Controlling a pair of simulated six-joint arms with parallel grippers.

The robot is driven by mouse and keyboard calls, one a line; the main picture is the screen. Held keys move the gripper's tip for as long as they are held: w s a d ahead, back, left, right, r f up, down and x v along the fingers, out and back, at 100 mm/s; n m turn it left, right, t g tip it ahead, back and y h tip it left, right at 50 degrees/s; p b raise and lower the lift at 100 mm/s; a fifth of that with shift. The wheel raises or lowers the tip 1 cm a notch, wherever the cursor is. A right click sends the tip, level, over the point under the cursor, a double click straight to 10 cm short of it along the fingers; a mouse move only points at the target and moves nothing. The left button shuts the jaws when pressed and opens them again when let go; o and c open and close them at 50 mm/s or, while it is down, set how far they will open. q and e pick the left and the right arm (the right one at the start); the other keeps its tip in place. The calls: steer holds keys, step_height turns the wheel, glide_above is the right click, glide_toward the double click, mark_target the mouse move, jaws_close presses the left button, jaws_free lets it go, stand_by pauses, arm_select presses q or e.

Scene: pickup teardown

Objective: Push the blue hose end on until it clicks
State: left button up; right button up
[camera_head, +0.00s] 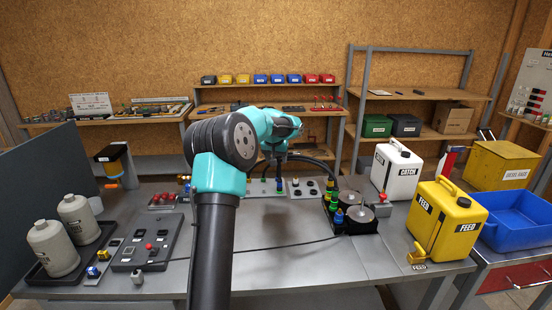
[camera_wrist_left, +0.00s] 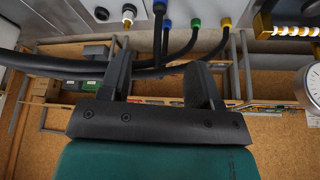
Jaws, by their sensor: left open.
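In the left wrist view a blue hose end (camera_wrist_left: 167,23) sits at the top, with a black hose running from it. A green hose end (camera_wrist_left: 196,22) and a yellow one (camera_wrist_left: 226,22) sit to its right. My left gripper (camera_wrist_left: 160,72) is open, with dark hose crossing behind and between its fingers; I see no grip on it. In the head view my left gripper (camera_head: 279,157) is above the back of the bench, partly hidden by its own arm. Whether the blue hose end is fully seated cannot be told. My right gripper is not in view.
A black unit with round metal tops (camera_head: 362,214) stands right of the arm. A white CATCH can (camera_head: 397,170) and a yellow FEED can (camera_head: 447,220) stand farther right. A black control box (camera_head: 147,245) and two grey bottles (camera_head: 53,246) are at left. The front middle bench is mostly clear.

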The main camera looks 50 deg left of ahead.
mark_target(280, 180)
arm_select(q)
steer(key=x, duration=1.7)
steer(key=shift+w+f, duration=0.15)
steer(key=shift+f, duration=0.05)
jaws_close()
stand_by(0.4)
